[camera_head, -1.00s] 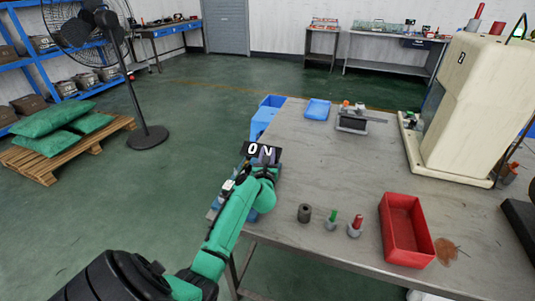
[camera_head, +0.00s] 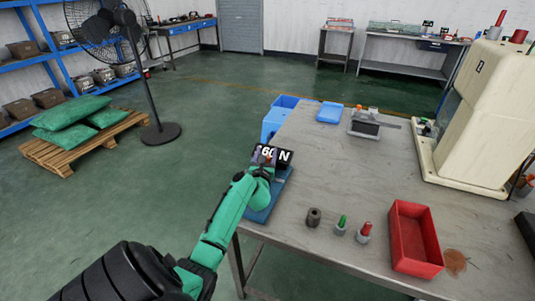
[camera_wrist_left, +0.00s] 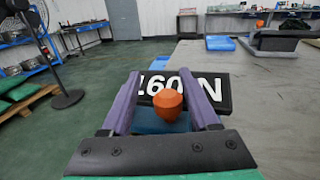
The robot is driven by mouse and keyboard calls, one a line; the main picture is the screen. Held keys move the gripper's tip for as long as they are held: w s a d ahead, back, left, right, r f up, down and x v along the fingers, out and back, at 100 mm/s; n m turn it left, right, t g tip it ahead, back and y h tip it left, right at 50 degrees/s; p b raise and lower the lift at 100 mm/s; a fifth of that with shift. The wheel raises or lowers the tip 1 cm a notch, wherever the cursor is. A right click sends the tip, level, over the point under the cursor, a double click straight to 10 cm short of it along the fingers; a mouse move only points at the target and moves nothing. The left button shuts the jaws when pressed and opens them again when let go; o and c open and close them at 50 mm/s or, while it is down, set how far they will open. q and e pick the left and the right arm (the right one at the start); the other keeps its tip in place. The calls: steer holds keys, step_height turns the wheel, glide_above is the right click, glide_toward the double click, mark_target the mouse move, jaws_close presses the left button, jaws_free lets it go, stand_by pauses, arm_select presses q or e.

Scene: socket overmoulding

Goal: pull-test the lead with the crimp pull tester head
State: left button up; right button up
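The crimp pull tester head stands at the table's left edge; its black display (camera_head: 284,156) shows "60 N" in the head view, with its left end partly covered. My left gripper (camera_head: 264,160) is at the tester, in front of the display. In the wrist view its two purple fingers (camera_wrist_left: 163,82) stand apart on either side of an orange rounded knob (camera_wrist_left: 167,104). Contact below the knob is hidden. I cannot make out the lead. My right gripper is not in view.
A dark grey cylinder (camera_head: 314,217), a green-topped piece (camera_head: 341,225), a red-topped piece (camera_head: 364,233) and a red bin (camera_head: 428,265) stand right of the tester. A blue tray (camera_head: 330,112) and a large cream machine (camera_head: 470,120) are farther back. The table's middle is clear.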

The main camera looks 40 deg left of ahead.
arm_select(q)
steer(key=shift+d, duration=0.1)
steer(key=shift+s+d, duration=0.3)
steer(key=shift+d, duration=0.05)
steer(key=v, duration=1.3)
steer(key=shift+s+d, duration=0.1)
steer(key=shift+s, duration=0.25)
